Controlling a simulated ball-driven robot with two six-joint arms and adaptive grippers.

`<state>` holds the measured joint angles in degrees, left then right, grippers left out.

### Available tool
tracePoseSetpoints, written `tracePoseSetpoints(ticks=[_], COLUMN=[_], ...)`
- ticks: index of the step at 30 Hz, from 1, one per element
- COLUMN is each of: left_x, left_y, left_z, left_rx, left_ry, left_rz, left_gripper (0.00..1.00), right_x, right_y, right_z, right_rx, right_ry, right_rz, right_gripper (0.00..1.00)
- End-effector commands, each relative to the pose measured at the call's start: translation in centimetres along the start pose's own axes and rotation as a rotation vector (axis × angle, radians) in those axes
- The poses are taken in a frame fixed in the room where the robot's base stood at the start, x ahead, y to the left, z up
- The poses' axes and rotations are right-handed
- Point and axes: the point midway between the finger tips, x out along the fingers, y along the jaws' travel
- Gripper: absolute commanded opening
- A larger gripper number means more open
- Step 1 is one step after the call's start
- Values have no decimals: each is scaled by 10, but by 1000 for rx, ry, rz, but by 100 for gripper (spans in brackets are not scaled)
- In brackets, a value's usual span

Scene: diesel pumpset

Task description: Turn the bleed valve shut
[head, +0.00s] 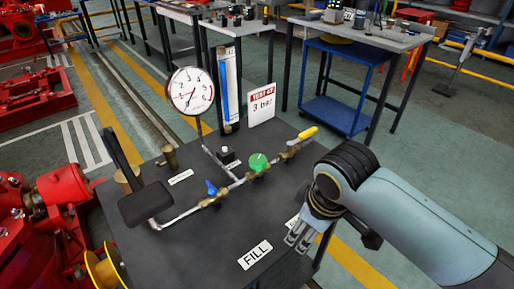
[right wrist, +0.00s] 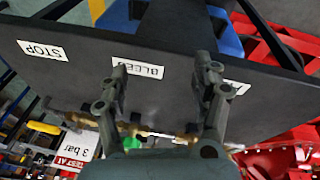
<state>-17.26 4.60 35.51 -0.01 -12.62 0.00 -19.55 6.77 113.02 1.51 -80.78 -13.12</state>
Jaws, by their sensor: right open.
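The valve line on the dark bench carries a green round knob (head: 258,162), a blue-handled valve (head: 211,188) and a yellow lever valve (head: 302,136). The BLEED label (right wrist: 138,69) lies between STOP and a partly hidden label in the right wrist view, roughly in line with the green knob (right wrist: 134,142), which shows between my fingers' bases. My right gripper (head: 300,236) is open and empty, pointing down over the bench's front part, nearer me than the knob and apart from it. Its two spread fingers show in the right wrist view (right wrist: 161,68). My left gripper is out of view.
A pressure gauge (head: 191,91) stands on the line, with a 3 bar sign (head: 261,103) behind. A black handle (head: 145,203) is at the bench's left. The FILL label (head: 255,254) lies on clear bench top (head: 205,255). Red machinery (head: 60,215) stands left.

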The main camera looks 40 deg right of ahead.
Motion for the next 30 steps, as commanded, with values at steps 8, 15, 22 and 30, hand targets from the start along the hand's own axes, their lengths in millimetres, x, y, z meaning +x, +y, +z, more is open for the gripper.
tracePoseSetpoints(ticks=[8,15,22,30], left_x=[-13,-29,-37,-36], left_y=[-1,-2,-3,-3], left_z=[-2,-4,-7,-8], left_rx=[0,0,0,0], left_ry=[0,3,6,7], left_rz=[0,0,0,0], left_gripper=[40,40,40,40], right_x=[-9,-47,-87,-60], right_y=[29,63,83,80], right_z=[-71,-156,-206,-204], right_rx=[-279,-615,-859,-891], right_ry=[-53,-100,-116,-119], right_rz=[-37,-118,-197,-210], right_gripper=[65,65,65,65])
